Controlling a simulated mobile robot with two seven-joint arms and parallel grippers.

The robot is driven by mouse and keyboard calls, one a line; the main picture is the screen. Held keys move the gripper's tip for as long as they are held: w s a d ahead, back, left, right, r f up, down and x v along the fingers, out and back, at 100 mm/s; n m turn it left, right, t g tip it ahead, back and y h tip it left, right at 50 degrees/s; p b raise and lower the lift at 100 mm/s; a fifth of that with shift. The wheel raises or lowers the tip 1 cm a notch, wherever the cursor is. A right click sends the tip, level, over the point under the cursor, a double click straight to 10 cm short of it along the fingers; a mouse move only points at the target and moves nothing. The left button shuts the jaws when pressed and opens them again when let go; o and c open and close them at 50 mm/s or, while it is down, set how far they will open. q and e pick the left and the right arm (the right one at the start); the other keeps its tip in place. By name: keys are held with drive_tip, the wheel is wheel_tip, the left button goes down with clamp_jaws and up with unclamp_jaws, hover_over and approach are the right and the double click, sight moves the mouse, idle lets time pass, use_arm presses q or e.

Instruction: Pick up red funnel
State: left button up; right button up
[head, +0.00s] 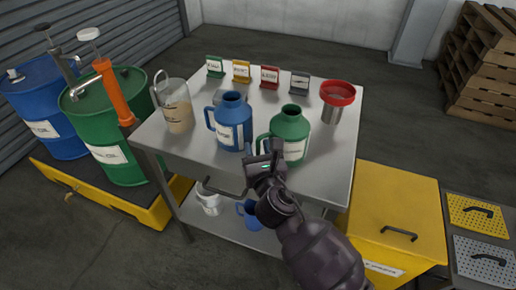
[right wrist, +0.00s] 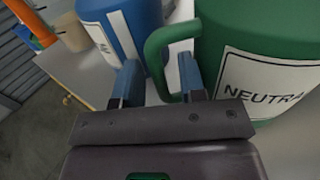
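The red funnel (head: 338,92) is at the right back part of the steel table, with its wide red rim up and a grey metal body below it. It is not visible in the right wrist view. My right gripper (head: 262,157) is at the table's front edge, in front of the green jug (head: 291,133) and apart from the funnel. In the right wrist view, its two fingers (right wrist: 160,82) are spread. The green jug's handle (right wrist: 155,50) shows between them; I cannot tell whether they touch it. My left gripper is not in view.
A blue jug (head: 233,122) and a beige pitcher (head: 176,105) stand left on the steel table (head: 325,165). Several small label stands (head: 242,72) line its back. A yellow bin (head: 395,215) is to the right. Blue and green drums (head: 108,135) stand left.

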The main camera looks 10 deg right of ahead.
drive_tip(key=shift+r, duration=0.25)
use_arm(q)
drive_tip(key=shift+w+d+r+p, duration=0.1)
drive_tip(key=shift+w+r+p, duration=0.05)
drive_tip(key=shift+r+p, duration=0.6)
use_arm(e)
drive_tip(key=s, duration=1.2)
drive_tip(key=shift+f, duration=0.1)
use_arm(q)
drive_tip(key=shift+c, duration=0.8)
use_arm(e)
drive_tip(key=s+d+f+m+g, duration=0.3)
drive_tip(key=s+d+f+m, duration=0.5)
drive_tip(key=m, duration=0.9)
drive_tip(key=s+d+f+m+g, duration=0.4)
drive_tip(key=s+d+f+m, duration=0.3)
drive_tip(key=s+m, duration=0.4)
drive_tip(key=m, duration=0.6)
drive_tip(key=shift+s+d+f+m+g, duration=0.3)
drive_tip(key=shift+d+f+m, duration=0.05)
drive_tip(key=shift+f+m, duration=0.05)
